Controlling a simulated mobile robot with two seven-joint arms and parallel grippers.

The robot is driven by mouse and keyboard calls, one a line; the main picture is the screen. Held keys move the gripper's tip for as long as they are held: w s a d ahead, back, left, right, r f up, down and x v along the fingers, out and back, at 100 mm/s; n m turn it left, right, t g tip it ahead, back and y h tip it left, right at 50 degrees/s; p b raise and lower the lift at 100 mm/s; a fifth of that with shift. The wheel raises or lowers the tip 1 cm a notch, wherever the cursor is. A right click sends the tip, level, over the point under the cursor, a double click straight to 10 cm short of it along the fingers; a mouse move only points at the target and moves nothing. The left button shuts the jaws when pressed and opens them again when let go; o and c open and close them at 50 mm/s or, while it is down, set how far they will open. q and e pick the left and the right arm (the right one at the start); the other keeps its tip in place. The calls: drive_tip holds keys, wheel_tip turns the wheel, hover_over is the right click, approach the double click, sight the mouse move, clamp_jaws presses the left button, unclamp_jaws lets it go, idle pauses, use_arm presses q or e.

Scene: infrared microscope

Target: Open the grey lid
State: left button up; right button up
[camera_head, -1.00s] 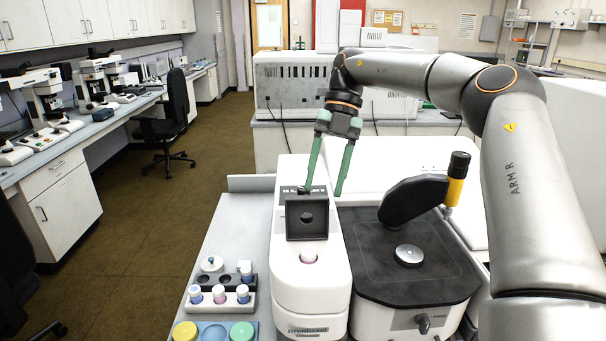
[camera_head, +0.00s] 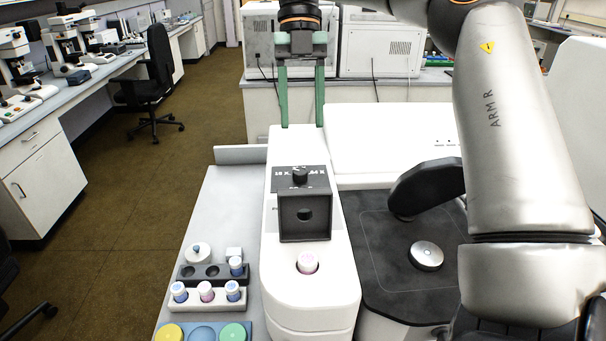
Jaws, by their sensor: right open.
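A dark grey square lid (camera_head: 305,216) with a round hole in it stands raised on the white instrument (camera_head: 312,285). In front of it, a pink-topped vial (camera_head: 308,262) shows in a round well, uncovered. Behind the lid is a dark panel with a small black knob (camera_head: 300,175). My right gripper (camera_head: 302,122) has two green fingers pointing down, spread apart with nothing between them. It is beyond the lid in the picture, near the instrument's far end, and does not touch the lid. My left gripper is not in view.
A rack (camera_head: 207,295) with several small vials and coloured round caps stands on the grey bench at left. A black-topped device (camera_head: 380,245) with a dark arm and a metal disc (camera_head: 426,256) stands at right. A white box (camera_head: 390,140) lies behind it.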

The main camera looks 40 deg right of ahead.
drive_tip(key=b, duration=0.1)
approach(305, 212)
wheel_tip(305, 212, down, 4)
drive_tip(key=shift+s+a+f, duration=0.1)
drive_tip(key=shift+s+f, duration=0.05)
drive_tip(key=shift+f, duration=0.1)
clamp_jaws()
idle(0.4)
idle(1.0)
